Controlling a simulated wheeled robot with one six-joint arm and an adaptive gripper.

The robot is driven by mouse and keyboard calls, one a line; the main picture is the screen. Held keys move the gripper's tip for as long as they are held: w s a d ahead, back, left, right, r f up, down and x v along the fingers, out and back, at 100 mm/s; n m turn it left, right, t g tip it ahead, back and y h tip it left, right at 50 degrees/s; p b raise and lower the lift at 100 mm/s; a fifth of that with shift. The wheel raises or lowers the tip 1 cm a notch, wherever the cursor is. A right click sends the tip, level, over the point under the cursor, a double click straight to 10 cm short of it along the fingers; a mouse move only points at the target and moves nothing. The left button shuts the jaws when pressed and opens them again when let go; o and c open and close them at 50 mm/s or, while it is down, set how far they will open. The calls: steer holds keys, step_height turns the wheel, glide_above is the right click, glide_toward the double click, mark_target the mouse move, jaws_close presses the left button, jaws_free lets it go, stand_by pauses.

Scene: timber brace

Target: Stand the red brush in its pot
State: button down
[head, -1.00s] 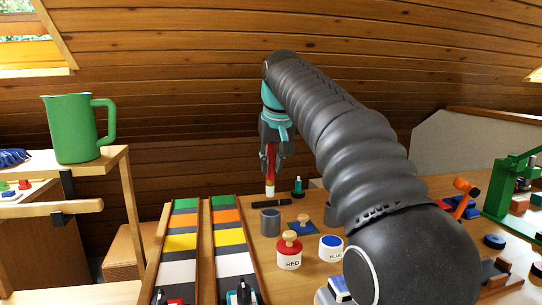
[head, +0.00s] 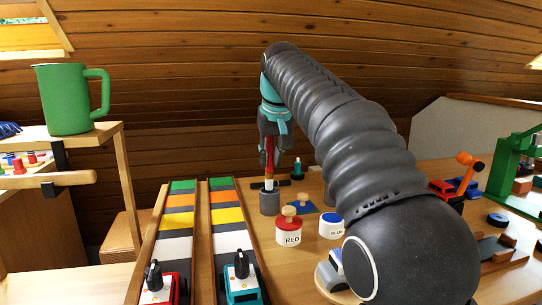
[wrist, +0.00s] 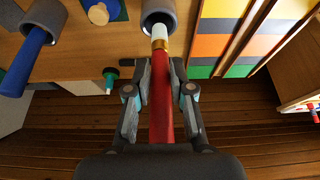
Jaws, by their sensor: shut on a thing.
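My gripper (wrist: 160,88) is shut on the red brush (wrist: 162,108), whose handle runs between the fingers. The brush points down, with a gold band and a white tip. In the head view the red brush (head: 269,160) hangs nearly upright, its tip at the rim of a grey pot (head: 269,204). In the wrist view the white tip overlaps the mouth of the grey pot (wrist: 150,8). I cannot tell whether the tip is inside the mouth or just above it.
A blue brush (wrist: 22,66) leans in another grey pot at the wrist view's left. A green-topped bottle (head: 297,168) stands behind the pot. Red (head: 288,232) and blue (head: 331,226) paint pots stand in front. Coloured lanes (head: 228,217) lie to the left.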

mark_target(270, 145)
steer(key=shift+f+b, duration=1.6)
steer(key=shift+f, duration=0.9)
steer(key=c, duration=0.9)
jaws_free()
steer(key=shift+c, duration=0.2)
steer(key=shift+r, duration=0.15)
step_height(270, 145, up, 6)
steer(key=p, duration=0.6)
steer(key=shift+p, duration=0.4)
steer(key=shift+r+p, duration=0.55)
steer(key=shift+r, duration=0.85)
